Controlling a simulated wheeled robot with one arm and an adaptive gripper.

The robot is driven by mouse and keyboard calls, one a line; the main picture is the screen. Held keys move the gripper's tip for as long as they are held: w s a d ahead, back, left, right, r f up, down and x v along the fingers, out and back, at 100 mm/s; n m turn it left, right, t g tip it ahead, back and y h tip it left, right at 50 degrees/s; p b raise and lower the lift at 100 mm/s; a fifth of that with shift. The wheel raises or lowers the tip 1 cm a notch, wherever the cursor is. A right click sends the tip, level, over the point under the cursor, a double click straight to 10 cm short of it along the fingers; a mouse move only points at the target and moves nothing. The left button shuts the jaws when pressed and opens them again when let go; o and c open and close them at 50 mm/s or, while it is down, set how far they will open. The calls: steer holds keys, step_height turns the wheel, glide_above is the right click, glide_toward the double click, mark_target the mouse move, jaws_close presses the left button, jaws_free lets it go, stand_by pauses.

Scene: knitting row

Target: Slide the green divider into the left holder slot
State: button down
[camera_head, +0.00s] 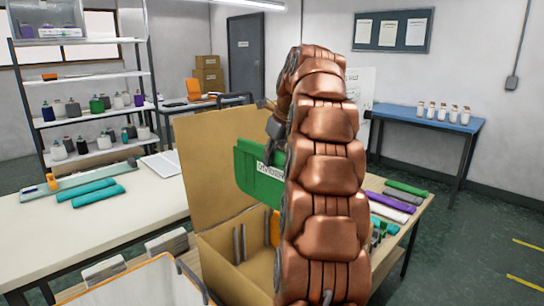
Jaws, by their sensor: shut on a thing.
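The green divider (255,178) is a flat panel with a white label, partly hidden behind my copper arm. It hangs upright above the tan open box (225,262). My gripper (274,130) is shut on the divider near its upper edge; its fingertips are mostly hidden by the arm and the panel. Inside the box, a pair of grey upright strips (239,244) stands toward the left, like a holder slot. The divider is above and to the right of these strips, apart from them. An orange piece (274,228) stands in the box farther right, partly covered by my arm.
The box's tall tan back panel (215,160) rises to the left of and behind the divider. Teal rolls (98,190) lie on the white table at left. Purple and grey rolls (388,207) lie to the right of my arm.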

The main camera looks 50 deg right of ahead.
steer(key=shift+r+p, duration=2.35)
steer(key=shift+r, duration=0.15)
